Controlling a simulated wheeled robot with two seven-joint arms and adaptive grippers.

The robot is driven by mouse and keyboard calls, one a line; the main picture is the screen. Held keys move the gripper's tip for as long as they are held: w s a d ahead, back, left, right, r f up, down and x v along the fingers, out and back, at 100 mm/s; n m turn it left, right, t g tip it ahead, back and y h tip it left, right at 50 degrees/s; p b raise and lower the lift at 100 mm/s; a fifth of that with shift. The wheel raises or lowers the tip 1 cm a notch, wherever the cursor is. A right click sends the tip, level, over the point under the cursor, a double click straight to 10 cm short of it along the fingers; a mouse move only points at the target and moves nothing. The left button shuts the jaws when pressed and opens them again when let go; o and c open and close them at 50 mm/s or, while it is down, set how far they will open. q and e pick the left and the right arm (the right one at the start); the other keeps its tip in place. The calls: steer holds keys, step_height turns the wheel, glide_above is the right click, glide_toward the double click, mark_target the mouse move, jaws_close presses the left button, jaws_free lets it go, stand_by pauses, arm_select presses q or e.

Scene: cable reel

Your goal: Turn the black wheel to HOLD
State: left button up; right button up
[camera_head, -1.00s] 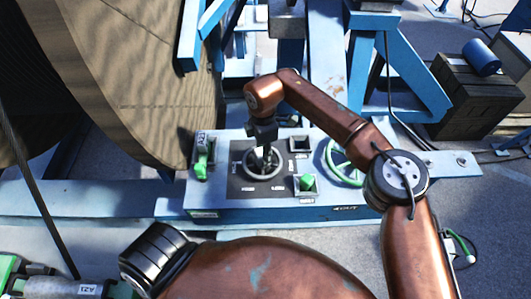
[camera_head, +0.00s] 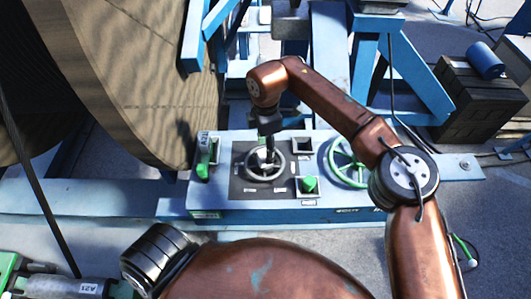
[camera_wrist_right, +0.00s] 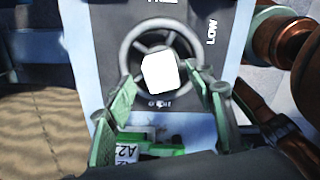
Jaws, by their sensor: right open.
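The black wheel (camera_head: 281,170) is a dark ring with spokes, looking grey in the light, on a dark plate of the control panel. In the right wrist view the wheel (camera_wrist_right: 126,48) has a bright white block at its middle. Small lettering at its lower rim is upside down and looks like HOLD; LOW (camera_wrist_right: 212,32) reads at the upper right. My right gripper (camera_head: 266,147) points down over the wheel. In the wrist view its open fingers (camera_wrist_right: 160,85) stand on either side of the wheel's near part. Contact with the rim is unclear. My left gripper is not seen.
The panel also carries a green lever (camera_head: 204,163), a green knob (camera_head: 310,184) and a green handwheel (camera_head: 339,170) close to my right arm. A large cable reel (camera_head: 140,80) stands at the upper left. Blue frame beams (camera_head: 410,75) rise behind.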

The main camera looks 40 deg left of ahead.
step_height(320, 180, up, 8)
stand_by(0.7)
